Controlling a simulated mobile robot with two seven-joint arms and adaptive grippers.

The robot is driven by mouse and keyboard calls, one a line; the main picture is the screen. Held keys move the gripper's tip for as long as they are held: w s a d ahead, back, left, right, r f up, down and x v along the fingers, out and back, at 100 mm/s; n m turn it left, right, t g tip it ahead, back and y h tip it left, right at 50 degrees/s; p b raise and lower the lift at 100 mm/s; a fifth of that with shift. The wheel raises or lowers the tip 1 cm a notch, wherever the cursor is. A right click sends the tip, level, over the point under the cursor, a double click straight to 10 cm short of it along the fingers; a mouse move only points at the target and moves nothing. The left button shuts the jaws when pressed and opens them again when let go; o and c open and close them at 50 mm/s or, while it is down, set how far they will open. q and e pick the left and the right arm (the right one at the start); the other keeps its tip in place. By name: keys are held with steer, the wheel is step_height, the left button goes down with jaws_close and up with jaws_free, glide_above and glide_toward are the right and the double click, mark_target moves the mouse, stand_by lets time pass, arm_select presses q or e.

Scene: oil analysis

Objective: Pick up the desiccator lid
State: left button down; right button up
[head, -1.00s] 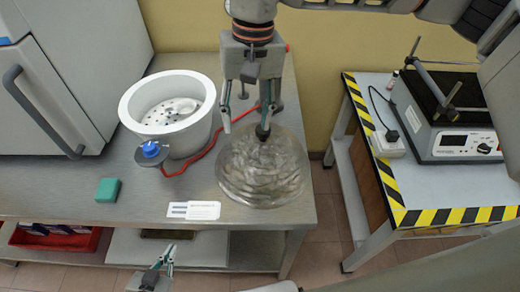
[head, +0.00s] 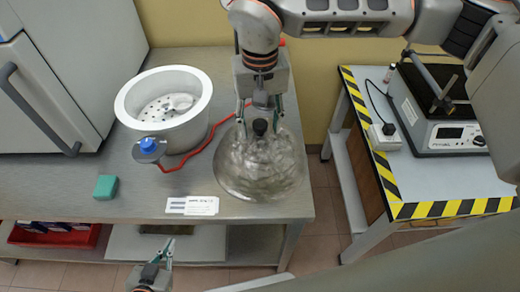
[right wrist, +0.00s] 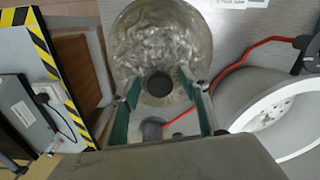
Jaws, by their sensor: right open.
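The desiccator lid (head: 262,166) is a clear, rippled glass dome with a dark knob (head: 260,127) on top. It lies on the steel bench near its right end; the lid also shows in the right wrist view (right wrist: 160,45). My right gripper (head: 258,116) is open above the lid, with its two fingers on either side of the knob. In the right wrist view the knob (right wrist: 159,84) lies between the open fingertips (right wrist: 160,92), with gaps on both sides. My left gripper (head: 166,252) is low in front of the bench, away from the lid; its opening is unclear.
The white desiccator base (head: 190,132) with a perforated plate stands left of the lid. A red hose (head: 205,148) curves between them. A blue-topped valve (head: 148,146), a green block (head: 105,187) and a label card (head: 192,206) lie nearby. A striped-edge table (head: 400,205) is at right.

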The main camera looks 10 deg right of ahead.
steer(key=shift+r, duration=0.1)
jaws_close()
